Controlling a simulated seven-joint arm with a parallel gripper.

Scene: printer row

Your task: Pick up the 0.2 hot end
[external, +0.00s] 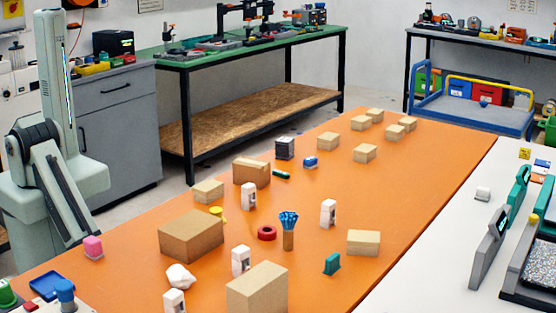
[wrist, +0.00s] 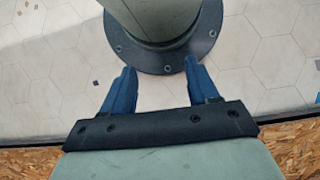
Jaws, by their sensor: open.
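Several small white upright parts stand on the orange table: one (external: 249,197) near the middle, one (external: 328,212) to its right, one (external: 240,261) nearer and one (external: 174,302) at the front edge. They may be hot ends, but no 0.2 marking is readable, so I cannot tell which part is the 0.2 hot end. My gripper (wrist: 159,68) is open and empty in the wrist view, its two blue fingers apart above a pale tiled floor and my round base flange. No hot end shows between them. The gripper is not discernible in the external view.
Cardboard boxes (external: 191,236) and tan blocks (external: 257,290) stand around the white parts. A red ring (external: 267,233), a holder with blue tips (external: 288,230) and a teal part (external: 332,263) are close by. The orange table (external: 420,165) is clear at its far right.

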